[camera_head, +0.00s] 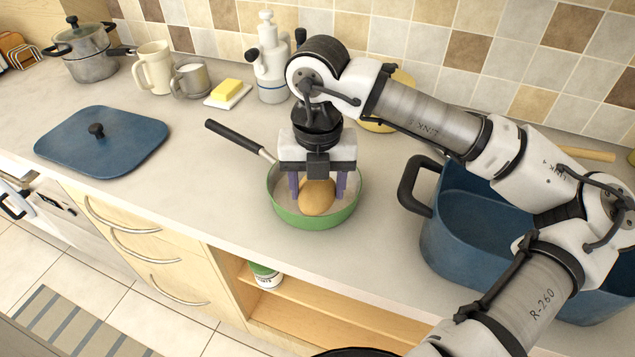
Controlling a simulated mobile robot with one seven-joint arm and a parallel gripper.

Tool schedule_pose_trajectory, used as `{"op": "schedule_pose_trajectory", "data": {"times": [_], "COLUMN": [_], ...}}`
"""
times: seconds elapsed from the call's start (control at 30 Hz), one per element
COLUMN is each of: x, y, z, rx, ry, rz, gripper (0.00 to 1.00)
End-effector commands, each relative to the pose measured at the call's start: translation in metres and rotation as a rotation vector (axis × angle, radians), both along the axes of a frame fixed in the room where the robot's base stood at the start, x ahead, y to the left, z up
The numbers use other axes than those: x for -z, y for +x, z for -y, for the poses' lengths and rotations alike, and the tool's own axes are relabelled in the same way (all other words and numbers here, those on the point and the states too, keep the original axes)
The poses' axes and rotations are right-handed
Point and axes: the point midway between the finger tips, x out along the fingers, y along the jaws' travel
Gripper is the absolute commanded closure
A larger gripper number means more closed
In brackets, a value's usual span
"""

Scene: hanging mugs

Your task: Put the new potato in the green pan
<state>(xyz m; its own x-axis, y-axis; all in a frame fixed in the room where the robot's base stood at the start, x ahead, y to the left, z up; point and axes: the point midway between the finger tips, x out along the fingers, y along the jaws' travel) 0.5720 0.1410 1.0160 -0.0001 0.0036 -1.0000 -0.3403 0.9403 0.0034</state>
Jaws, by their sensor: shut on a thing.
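The green pan (290,217) sits on the counter in the middle of the view, its black handle (235,138) pointing up and to the left. The potato (316,199) is light brown and lies within the pan's outline. My gripper (317,187) points down over the pan, with its purple fingers on either side of the potato, shut on it. The fingertips and the potato's underside are partly hidden, so I cannot tell whether the potato touches the pan floor.
A large blue pot (460,235) stands at the right, partly behind my arm. A blue lid (97,150) lies at the left. Mugs (154,68), butter on a dish (228,92) and a steel pot (88,60) stand along the back. Counter left of the pan is clear.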

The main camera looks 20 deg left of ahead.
Motion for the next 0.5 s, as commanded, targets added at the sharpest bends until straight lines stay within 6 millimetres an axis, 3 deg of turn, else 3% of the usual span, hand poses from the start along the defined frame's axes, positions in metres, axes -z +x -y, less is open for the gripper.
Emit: {"op": "schedule_pose_trajectory", "data": {"times": [0.5], "x": [0.01], "y": [0.0], "z": [0.0001], "rx": [0.001], "ry": [0.0], "rz": [0.0], "gripper": [0.69]}}
